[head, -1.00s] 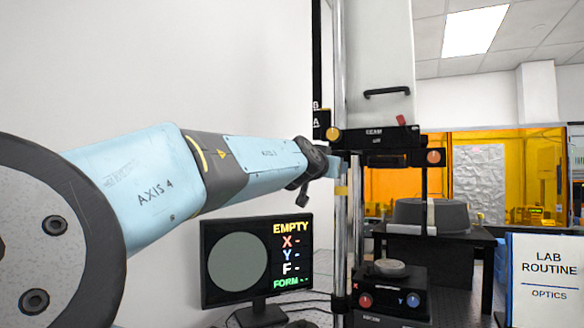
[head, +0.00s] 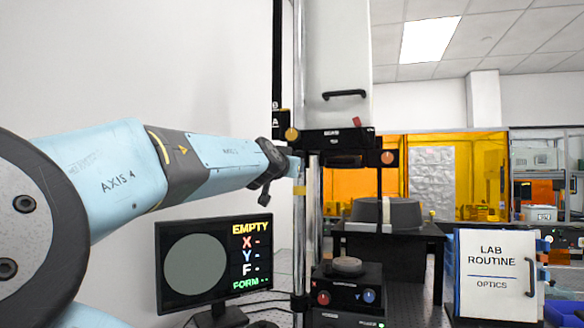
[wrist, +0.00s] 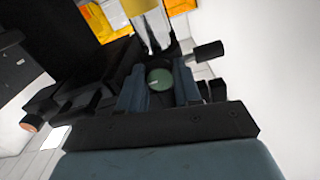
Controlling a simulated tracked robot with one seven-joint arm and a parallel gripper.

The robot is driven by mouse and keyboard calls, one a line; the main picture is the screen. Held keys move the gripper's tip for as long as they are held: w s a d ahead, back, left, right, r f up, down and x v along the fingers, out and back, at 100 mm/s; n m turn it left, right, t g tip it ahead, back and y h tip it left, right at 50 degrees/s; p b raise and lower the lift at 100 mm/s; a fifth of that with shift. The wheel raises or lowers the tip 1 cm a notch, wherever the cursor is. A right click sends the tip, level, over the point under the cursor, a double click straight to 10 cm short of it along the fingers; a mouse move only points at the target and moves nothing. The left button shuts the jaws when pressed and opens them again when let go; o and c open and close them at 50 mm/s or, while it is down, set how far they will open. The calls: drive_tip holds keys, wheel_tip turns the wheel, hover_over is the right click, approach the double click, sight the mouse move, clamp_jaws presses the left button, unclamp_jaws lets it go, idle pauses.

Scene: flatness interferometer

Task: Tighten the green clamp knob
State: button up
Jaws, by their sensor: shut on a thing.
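The green clamp knob (wrist: 160,79) is a dark green round disc with a pale mark, in the middle of the wrist view. My gripper (wrist: 159,88) is shut on it, with one blue-grey finger on each side. In the head view my gripper (head: 293,165) is at the upright metal column, below the black beam unit. The knob is hidden there behind my gripper and wrist.
A monitor (head: 213,266) reading EMPTY stands below my arm. A black stage (head: 346,290) with red and blue knobs is at the column's base. The black beam unit (head: 340,141) hangs above. A lab routine sign (head: 492,275) stands at right.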

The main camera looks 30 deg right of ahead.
drive_tip(key=c, duration=0.4)
drive_tip(key=shift+o, duration=0.2)
drive_tip(key=shift+n, duration=0.4)
drive_tip(key=shift+w+a+n, duration=0.1)
drive_tip(key=shift+a+n, duration=0.05)
drive_tip(key=shift+n, duration=8.05)
